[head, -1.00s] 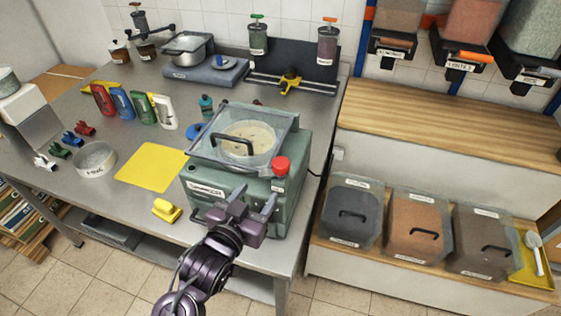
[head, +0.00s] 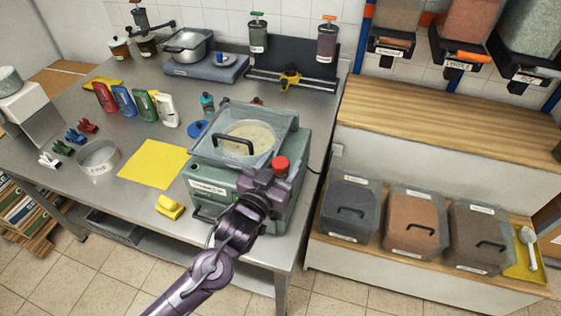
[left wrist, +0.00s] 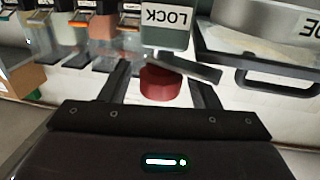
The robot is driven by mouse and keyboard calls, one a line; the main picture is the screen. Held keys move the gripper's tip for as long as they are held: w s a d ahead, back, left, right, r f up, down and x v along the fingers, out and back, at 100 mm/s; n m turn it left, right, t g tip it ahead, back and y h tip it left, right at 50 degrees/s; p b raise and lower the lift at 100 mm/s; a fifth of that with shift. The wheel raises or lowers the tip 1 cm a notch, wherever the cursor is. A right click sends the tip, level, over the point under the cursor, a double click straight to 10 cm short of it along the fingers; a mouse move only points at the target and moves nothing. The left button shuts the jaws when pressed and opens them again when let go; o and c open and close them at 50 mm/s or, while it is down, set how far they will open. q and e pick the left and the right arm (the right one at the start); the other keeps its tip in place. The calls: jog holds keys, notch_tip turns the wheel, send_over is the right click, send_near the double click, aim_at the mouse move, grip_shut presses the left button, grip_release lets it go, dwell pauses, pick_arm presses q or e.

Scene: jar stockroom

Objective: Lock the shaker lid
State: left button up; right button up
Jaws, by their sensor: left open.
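The green shaker (head: 207,186) stands on the steel table. Its clear lid (head: 185,148) with a black handle (head: 233,141) lies flat over the top. A red knob (head: 280,163) sits at its front right corner. My left gripper (head: 276,172) is at this knob, partly hiding the shaker's front. In the left wrist view, the red knob (left wrist: 160,84) shows between the open fingers (left wrist: 158,76), with a gap on each side. A label reading LOCK (left wrist: 166,18) appears upside down beyond it. My right gripper is not in view.
Several bottles (head: 124,102) stand behind the mat. A wooden shelf with lidded bins (head: 411,218) is to the right. A gap separates shelf and table.

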pick_arm(q)
jog(key=c, duration=1)
jog(key=shift+o, duration=0.2)
jog(key=shift+w+a+m+g+h, duration=0.1)
jog(key=shift+m+g+h, duration=0.8)
jog(key=shift+m+h, duration=0.45)
jog(key=shift+m+g+h, duration=0.95)
jog(key=shift+g+h, duration=0.35)
jog(key=shift+h, duration=0.25)
jog(key=o, duration=1)
jog(key=shift+c, duration=0.2)
jog(key=shift+b, duration=0.3)
